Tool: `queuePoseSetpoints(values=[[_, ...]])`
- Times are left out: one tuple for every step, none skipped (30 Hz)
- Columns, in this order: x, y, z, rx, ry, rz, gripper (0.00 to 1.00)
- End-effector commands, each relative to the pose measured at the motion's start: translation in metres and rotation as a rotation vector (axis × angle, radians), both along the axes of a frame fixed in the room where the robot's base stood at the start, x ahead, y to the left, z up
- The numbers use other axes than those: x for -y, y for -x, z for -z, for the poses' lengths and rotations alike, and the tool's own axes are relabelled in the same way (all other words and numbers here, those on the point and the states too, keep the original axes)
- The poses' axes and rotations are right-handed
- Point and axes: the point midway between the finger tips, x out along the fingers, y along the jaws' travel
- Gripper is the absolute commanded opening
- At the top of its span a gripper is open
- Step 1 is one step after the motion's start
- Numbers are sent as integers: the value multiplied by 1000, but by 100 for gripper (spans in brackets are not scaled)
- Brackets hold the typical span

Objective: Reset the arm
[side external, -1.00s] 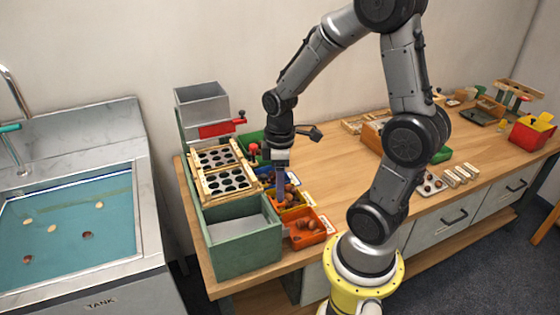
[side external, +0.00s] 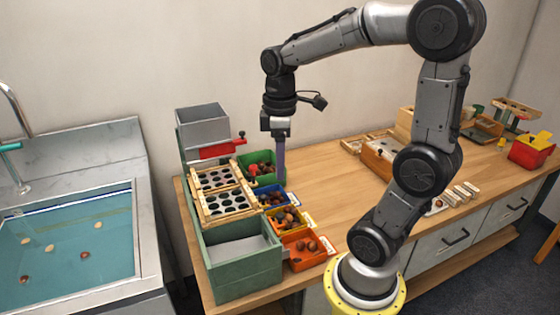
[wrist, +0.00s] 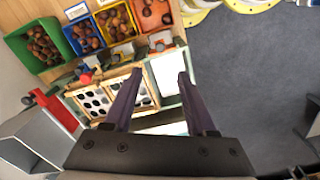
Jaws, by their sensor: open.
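My gripper (side external: 281,168) hangs in the air above the back of the colour bins, its fingers pointing down. In the wrist view its two dark purple fingers (wrist: 158,82) are spread apart with nothing between them. Below and beside it stand the green bin (side external: 262,166), the blue bin (side external: 284,188), the yellow bin (side external: 303,213) and the orange-red bin (side external: 312,263), each holding chestnuts. The bins also show along the top of the wrist view.
A green sorting machine (side external: 240,279) with a perforated wooden-framed tray (side external: 219,191), grey hopper (side external: 203,123) and red lever (side external: 220,150) stands left of the bins. A water tank (side external: 70,245) with floating chestnuts is further left. The table (side external: 345,195) is clear right of the bins.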

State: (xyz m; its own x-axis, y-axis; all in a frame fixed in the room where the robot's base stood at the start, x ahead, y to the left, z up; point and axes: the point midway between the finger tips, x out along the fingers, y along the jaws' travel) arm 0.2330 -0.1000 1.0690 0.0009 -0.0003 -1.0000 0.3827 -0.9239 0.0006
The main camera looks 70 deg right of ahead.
Motion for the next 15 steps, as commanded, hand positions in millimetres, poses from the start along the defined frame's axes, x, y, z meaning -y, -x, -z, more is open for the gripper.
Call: queuePoseSetpoints(values=[[0, 0, 0, 0, 0, 0, 57], [0, 0, 0, 0, 0, 0, 57], [0, 0, 0, 0, 0, 0, 57], [0, 0, 0, 0, 0, 0, 57], [0, 0, 0, 0, 0, 0, 57], [0, 0, 0, 0, 0, 0, 57], [0, 0, 0, 0, 0, -2, 57], [-2, -1, 0, 1, 1, -7, 57], [-5, -2, -2, 10, 4, -20, 57], [-8, -2, -6, 22, 9, -34, 57], [-13, -3, -11, 41, 16, -53, 57], [-22, 0, -17, 65, 25, -80, 57], [-29, 4, -21, 87, 31, -103, 57], [-37, 7, -26, 112, 39, -126, 57], [-48, 14, -31, 154, 48, -139, 57]])
